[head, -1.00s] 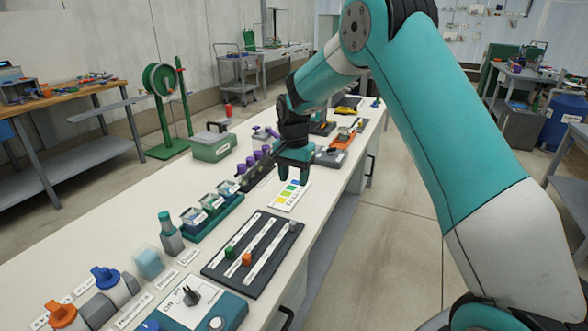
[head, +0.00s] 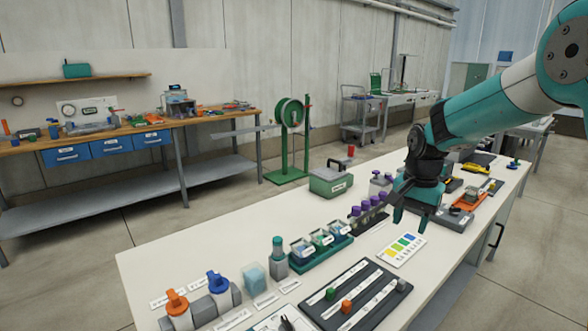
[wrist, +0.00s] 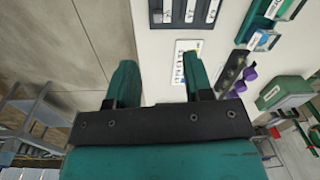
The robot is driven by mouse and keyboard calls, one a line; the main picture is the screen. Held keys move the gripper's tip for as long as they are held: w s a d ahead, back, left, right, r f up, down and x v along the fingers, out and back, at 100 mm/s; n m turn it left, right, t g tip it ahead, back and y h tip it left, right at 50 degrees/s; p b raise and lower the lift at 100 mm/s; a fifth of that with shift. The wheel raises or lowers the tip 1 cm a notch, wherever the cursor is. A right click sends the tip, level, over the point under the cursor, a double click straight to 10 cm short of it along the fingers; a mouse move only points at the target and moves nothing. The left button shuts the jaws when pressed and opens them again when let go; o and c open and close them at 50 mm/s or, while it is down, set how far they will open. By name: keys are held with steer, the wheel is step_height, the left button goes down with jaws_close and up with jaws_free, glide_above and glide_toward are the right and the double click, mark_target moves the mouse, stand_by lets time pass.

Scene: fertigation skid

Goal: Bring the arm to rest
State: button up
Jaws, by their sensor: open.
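My gripper (head: 413,214) hangs over the white bench (head: 190,250), pointing down, just above and beside the colour chart card (head: 402,249). Its jaws are apart and nothing is between them. In the wrist view my gripper (wrist: 160,85) shows two teal fingers spread wide, with the card (wrist: 186,62) near the right finger and the bench edge and floor to the left. My arm reaches in from the right of the head view, bent at the elbow.
Purple-capped bottles (head: 369,211) stand in a dark rack left of my gripper. A green case (head: 331,180) stands behind. The floor right of the bench is clear.

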steer(key=s+a+r+n+y, duration=0.1)
steer(key=s+a+r+n, duration=0.3)
steer(key=s, duration=0.3)
steer(key=s+a+r+n+y, duration=0.1)
steer(key=s+a+r+n, duration=0.25)
steer(key=s+a, duration=0.35)
steer(key=s+a+n+y, duration=0.1)
steer(key=s+a+n, duration=0.2)
steer(key=s+n, duration=0.5)
steer(key=s, duration=1)
steer(key=shift+a+y, duration=0.3)
steer(key=shift+y, duration=0.1)
